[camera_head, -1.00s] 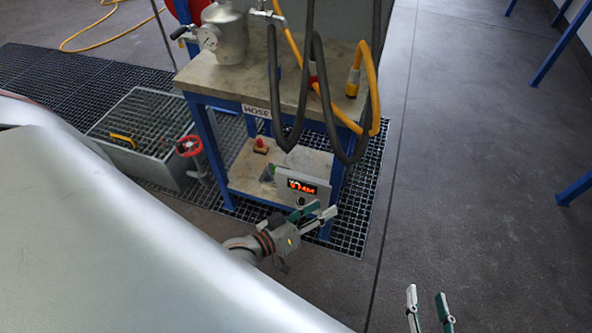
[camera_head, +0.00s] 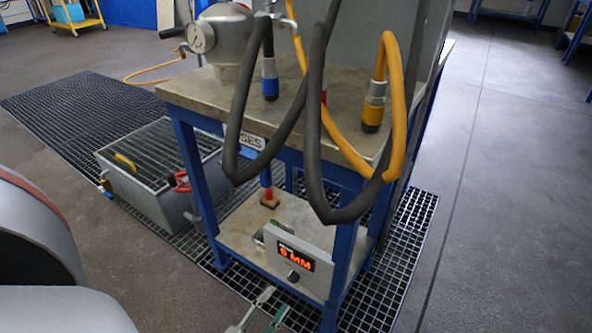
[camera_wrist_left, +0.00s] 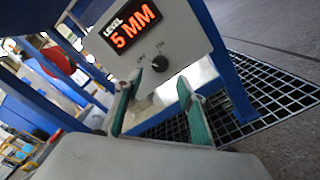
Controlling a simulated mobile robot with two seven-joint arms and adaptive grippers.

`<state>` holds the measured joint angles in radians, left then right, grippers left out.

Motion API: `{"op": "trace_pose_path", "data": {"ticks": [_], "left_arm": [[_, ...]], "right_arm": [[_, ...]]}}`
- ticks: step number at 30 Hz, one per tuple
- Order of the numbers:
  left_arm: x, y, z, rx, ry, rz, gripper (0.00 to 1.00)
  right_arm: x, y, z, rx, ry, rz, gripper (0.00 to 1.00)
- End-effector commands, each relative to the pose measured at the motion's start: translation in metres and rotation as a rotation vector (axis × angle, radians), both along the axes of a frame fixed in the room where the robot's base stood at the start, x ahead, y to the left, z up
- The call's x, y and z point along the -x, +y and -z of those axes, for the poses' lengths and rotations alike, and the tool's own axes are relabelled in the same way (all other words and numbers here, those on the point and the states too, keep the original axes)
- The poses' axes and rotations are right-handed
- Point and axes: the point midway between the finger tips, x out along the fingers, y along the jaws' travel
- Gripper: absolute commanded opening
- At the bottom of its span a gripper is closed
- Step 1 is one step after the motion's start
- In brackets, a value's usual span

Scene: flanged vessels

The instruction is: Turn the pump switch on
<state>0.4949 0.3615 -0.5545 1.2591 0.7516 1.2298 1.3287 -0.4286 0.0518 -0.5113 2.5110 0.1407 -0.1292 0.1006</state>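The pump control box (camera_head: 312,252) is a light grey panel with a red lit level display, on the lower shelf of the blue-legged bench. Its black switch knob (camera_head: 293,276) sits below the display; it also shows in the left wrist view (camera_wrist_left: 160,63), between off and on marks too small to read surely. There the display (camera_wrist_left: 131,27) seems to read 5 MM. My left gripper (camera_head: 275,301) is just in front of and below the box. Its green-padded fingers (camera_wrist_left: 158,85) are open and empty, apart from the knob, which appears between and beyond the tips. My right gripper is out of view.
Black hoses (camera_head: 330,190) and a yellow hose (camera_head: 397,110) hang over the front of the bench top (camera_head: 200,88). A steel vessel with a gauge (camera_head: 201,37) stands on it. A grated sump (camera_head: 160,165) lies left. Floor at right is clear.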

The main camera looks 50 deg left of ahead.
Motion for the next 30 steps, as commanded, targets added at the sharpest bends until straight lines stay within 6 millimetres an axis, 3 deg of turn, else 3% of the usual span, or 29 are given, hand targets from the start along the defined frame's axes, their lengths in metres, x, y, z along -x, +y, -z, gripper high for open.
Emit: {"op": "trace_pose_path", "data": {"ticks": [12,18,26,30], "left_arm": [[-0.058,0.014,-0.001,-0.003,-0.001,0.001,0.40],[-0.070,0.017,-0.001,-0.004,0.000,0.002,0.40],[-0.072,0.017,-0.002,-0.005,-0.002,0.002,0.40],[-0.072,0.017,-0.002,-0.005,-0.002,0.002,0.04]], "right_arm": [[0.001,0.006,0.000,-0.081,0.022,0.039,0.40],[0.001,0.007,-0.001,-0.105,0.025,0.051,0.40],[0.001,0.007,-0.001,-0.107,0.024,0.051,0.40],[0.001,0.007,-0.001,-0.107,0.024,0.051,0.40]]}}
